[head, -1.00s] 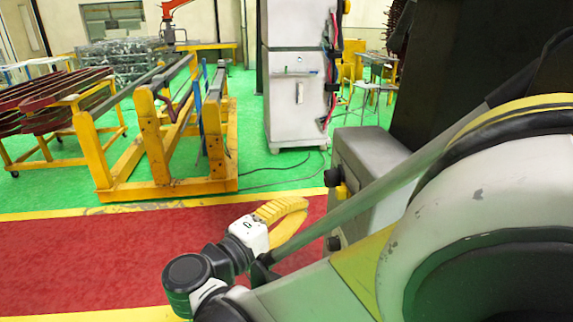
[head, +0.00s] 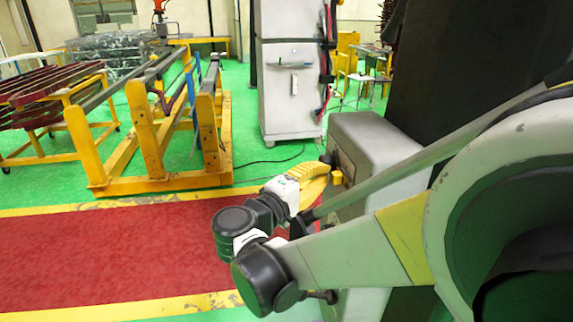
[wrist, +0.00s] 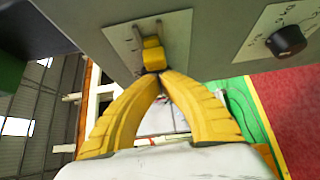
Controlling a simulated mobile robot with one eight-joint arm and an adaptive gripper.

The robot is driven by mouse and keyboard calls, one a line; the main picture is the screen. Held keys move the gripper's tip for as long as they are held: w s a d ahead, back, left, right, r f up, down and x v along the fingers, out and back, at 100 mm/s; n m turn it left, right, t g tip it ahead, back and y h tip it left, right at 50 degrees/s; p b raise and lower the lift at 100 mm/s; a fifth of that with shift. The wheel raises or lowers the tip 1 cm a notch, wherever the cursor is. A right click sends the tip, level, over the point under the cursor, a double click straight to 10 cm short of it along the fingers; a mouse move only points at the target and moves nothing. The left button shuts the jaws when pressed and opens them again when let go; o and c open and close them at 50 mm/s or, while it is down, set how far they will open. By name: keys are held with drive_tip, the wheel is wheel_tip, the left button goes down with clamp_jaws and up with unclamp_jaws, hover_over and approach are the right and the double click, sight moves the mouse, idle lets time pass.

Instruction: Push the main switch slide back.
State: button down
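The main switch slide is a small yellow block (wrist: 153,53) on a pale plate (wrist: 148,30) on the grey box's face, in the wrist view. In the head view the yellow slide (head: 337,177) shows on the left side of the grey box (head: 380,145). My gripper (wrist: 161,76) has two curved yellow fingers with their tips together, right at the slide's near end. I cannot tell whether they touch it. Nothing shows between the fingers. In the head view my gripper (head: 327,172) is beside the box, level with the slide.
A black rotary knob (wrist: 287,41) on a marked plate sits on the same face, right of the slide. A yellow frame (head: 155,150) and a grey cabinet (head: 290,75) stand behind on green floor. The red floor strip (head: 120,250) is clear.

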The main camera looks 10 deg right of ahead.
idle(0.3)
drive_tip(key=shift+s, duration=1.1)
